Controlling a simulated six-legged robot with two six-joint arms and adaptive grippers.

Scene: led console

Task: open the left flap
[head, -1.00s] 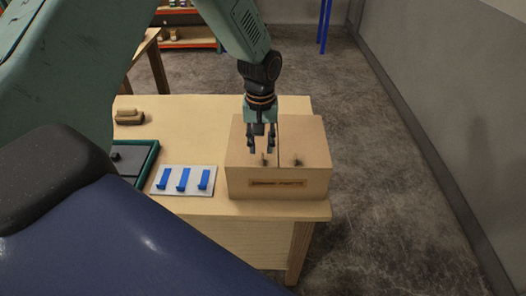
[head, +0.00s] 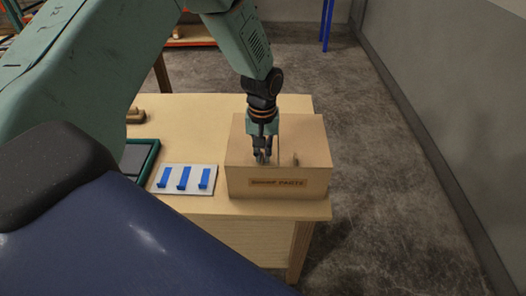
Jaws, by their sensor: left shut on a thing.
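A light brown box (head: 277,182) with a label on its front stands at the right end of the wooden table. Its top has two flaps, a left flap (head: 240,148) and a right flap (head: 308,146), with a seam between them. Both look flat and closed. My left gripper (head: 262,158) points down at the front part of the left flap and is shut on the left flap's small tab, which the fingers mostly hide. The right flap's tab (head: 295,159) stands free. My right gripper is not in view.
A white board (head: 183,189) with blue clips lies left of the box. Further left are a green-rimmed tray (head: 151,164) and a small wooden block (head: 135,116). The table (head: 190,110) is clear behind the board. Its right edge is close to the box.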

